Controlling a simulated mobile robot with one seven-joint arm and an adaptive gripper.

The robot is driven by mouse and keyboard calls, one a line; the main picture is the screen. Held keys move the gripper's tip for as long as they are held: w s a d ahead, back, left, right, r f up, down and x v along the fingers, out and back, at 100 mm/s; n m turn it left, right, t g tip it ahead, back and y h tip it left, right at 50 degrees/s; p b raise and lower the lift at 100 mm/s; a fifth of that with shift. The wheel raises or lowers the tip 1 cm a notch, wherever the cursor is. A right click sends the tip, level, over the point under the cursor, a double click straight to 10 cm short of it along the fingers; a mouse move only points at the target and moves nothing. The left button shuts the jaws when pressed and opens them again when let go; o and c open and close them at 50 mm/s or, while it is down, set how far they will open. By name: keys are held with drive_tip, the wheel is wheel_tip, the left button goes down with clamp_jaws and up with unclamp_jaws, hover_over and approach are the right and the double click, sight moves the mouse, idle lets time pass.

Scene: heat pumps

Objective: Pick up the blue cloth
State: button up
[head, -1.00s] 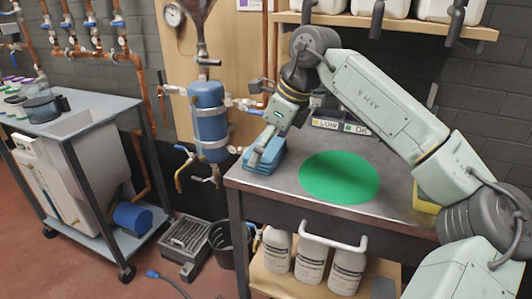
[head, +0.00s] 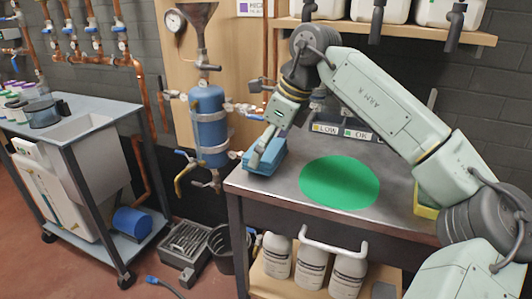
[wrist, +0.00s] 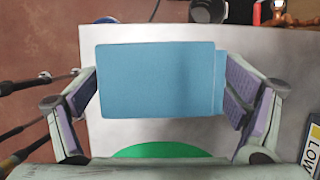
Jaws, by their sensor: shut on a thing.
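The blue cloth (head: 268,157) is a folded, flat stack at the left end of the metal workbench (head: 285,192). In the wrist view the cloth (wrist: 155,80) fills the middle as a light blue rectangle, with a second layer's edge showing at its right. My gripper (head: 258,160) reaches down onto the cloth. In the wrist view the two fingers of my gripper (wrist: 164,95) stand at the cloth's left and right sides and are shut on it. I cannot tell whether the cloth is clear of the bench top.
A green round patch (head: 340,182) lies on the bench, right of the cloth. LOW and OK labels (head: 342,131) stand behind it. A yellow-and-green item (head: 426,203) sits at the right. A blue tank (head: 208,125) with pipes hangs left of the bench.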

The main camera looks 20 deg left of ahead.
wheel_tip(320, 180, up, 2)
drive_tip(key=shift+r, duration=0.25)
drive_tip(key=s+r+b, duration=0.1)
drive_tip(key=s+b, duration=0.2)
drive_tip(key=s, duration=1.3)
drive_tip(key=shift+a, duration=0.3)
drive_tip(key=shift+r, duration=0.1)
drive_tip(key=o, duration=0.6)
drive_tip(key=c, duration=0.5)
drive_tip(key=shift+s, duration=0.15)
